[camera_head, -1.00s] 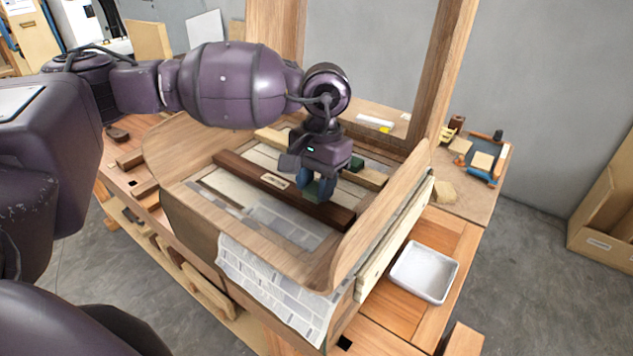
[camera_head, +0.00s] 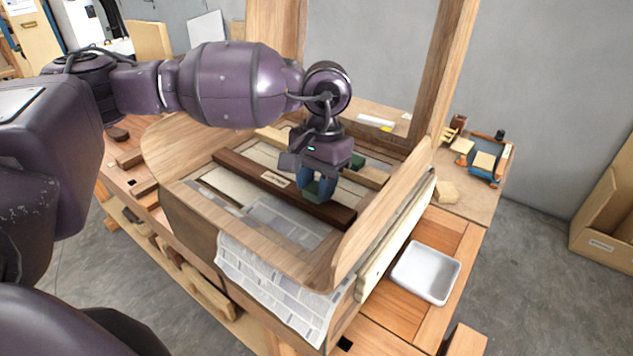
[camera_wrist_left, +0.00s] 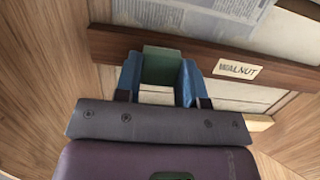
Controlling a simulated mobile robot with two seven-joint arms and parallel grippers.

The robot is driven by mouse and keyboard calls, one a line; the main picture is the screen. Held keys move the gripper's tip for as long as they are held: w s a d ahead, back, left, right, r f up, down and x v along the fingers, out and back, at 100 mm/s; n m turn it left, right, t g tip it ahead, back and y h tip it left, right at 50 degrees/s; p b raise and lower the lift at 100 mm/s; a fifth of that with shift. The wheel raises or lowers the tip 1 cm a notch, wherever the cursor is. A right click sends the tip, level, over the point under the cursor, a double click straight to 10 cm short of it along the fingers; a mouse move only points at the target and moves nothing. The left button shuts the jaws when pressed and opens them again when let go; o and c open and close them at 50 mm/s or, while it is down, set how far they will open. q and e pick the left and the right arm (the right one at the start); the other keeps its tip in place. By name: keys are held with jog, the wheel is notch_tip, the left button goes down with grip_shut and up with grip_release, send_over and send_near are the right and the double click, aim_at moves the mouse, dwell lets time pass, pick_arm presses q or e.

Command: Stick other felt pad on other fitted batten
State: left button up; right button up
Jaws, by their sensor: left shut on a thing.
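My left gripper (camera_head: 317,186) is shut on a green felt pad (camera_wrist_left: 161,65), which sits between its blue fingers. The pad is at the edge of the dark batten (camera_head: 243,170), marked WALNUT; I cannot tell whether they touch. The dark batten lies across the inside of the curved wooden form and also shows in the left wrist view (camera_wrist_left: 196,52). A pale batten (camera_head: 272,137) runs behind it, partly hidden by my gripper. A second green patch (camera_head: 357,161) shows at that pale batten, right of my gripper. My right gripper is not in view.
The curved wooden form (camera_head: 385,215) has raised ends left and right of my gripper. Newspaper (camera_head: 275,290) hangs over its front. A white tray (camera_head: 425,272) stands on the bench at right. Small tools and blocks (camera_head: 483,160) lie at the back right.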

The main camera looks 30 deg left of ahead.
pick_arm(q)
jog(key=shift+f, duration=0.1)
jog(key=shift+f+b, duration=0.15)
jog(key=shift+b, duration=0.2)
dwell(0.5)
jog(key=shift+f, duration=0.15)
dwell(0.5)
jog(key=shift+f+b, duration=0.1)
jog(key=shift+b, duration=0.2)
